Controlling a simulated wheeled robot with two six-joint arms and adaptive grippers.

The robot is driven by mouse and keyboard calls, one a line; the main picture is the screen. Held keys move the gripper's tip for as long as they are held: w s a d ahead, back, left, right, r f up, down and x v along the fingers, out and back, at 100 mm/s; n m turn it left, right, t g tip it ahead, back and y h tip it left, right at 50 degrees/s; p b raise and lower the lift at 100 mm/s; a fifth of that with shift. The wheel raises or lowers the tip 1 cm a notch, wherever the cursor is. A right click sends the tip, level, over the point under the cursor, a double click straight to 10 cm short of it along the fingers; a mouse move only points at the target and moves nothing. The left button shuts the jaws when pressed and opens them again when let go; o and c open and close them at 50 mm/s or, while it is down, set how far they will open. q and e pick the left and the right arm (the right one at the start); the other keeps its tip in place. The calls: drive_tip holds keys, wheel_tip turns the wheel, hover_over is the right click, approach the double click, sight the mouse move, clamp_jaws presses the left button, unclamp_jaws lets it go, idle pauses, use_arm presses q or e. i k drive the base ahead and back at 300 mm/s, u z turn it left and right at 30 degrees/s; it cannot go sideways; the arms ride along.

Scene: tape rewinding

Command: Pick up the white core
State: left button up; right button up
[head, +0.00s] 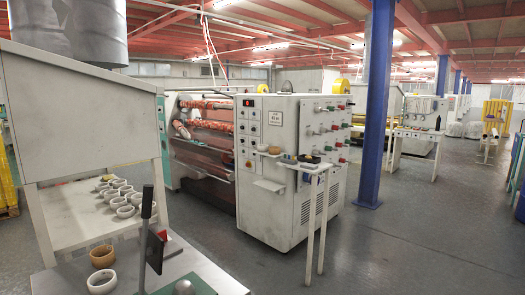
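A white core (102,282) sits at the lower left on a grey worktop, close to the bottom edge of the head view. A tan ring-shaped core (103,256) stands just behind it. More white cores (122,201) lie in a loose group on the pale shelf further back, below the large grey-white cabinet. Neither of my grippers shows in the head view, and nothing is seen holding a core.
An upright dark post with a black plate (155,252) and a rounded grey knob (183,287) stand right of the white core. A white machine (277,170) with orange rolls stands beyond. A blue pillar (374,110) rises to the right. The grey floor (420,245) at right is clear.

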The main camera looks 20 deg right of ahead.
sight(261, 148)
drive_tip(key=z, duration=1.45)
drive_tip(key=i, duration=3.6)
drive_tip(key=u, duration=2.2)
drive_tip(key=i, duration=1.7)
drive_tip(key=z, duration=0.15)
